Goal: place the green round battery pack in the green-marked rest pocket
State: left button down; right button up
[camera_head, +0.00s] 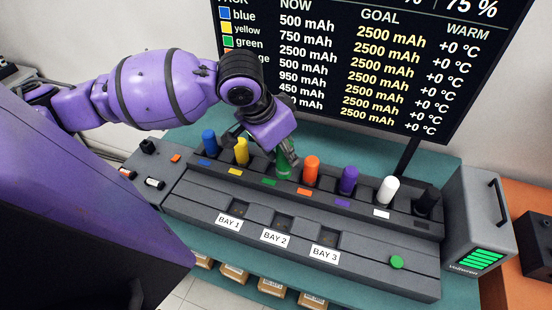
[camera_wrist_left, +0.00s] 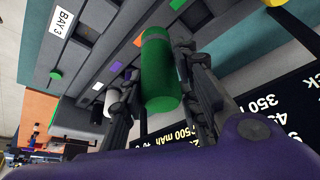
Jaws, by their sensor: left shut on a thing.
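The green round battery pack (camera_head: 284,165) is held upright by my left gripper (camera_head: 282,152) at the back row of the grey charging station. In the left wrist view the green pack (camera_wrist_left: 160,80) sits between the two dark fingers of my left gripper (camera_wrist_left: 160,48), which are shut on it. The green mark (camera_head: 268,182) of its rest pocket is just in front of the pack. The pocket opening is hidden, so I cannot tell whether the pack's lower end is inside it. My right gripper is not in view.
Blue (camera_head: 209,142) and yellow (camera_head: 241,150) packs stand to the left; orange (camera_head: 311,168), purple (camera_head: 348,180), white (camera_head: 387,190) and black (camera_head: 427,200) packs stand to the right. The bays (camera_head: 282,220) in front look empty. A display board (camera_head: 380,70) rises behind.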

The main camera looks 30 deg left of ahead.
pick_arm(q)
jog(key=w+a+f, duration=0.2)
jog(key=f, duration=0.1)
jog(key=w+a+f, duration=0.2)
jog(key=f, duration=0.1)
jog(key=w+a+f, duration=0.1)
jog(key=a+f, duration=0.1)
jog(key=f, duration=0.2)
jog(key=shift+w+a+b, duration=0.25)
jog(key=shift+w+b, duration=0.15)
jog(key=shift+f, duration=0.3)
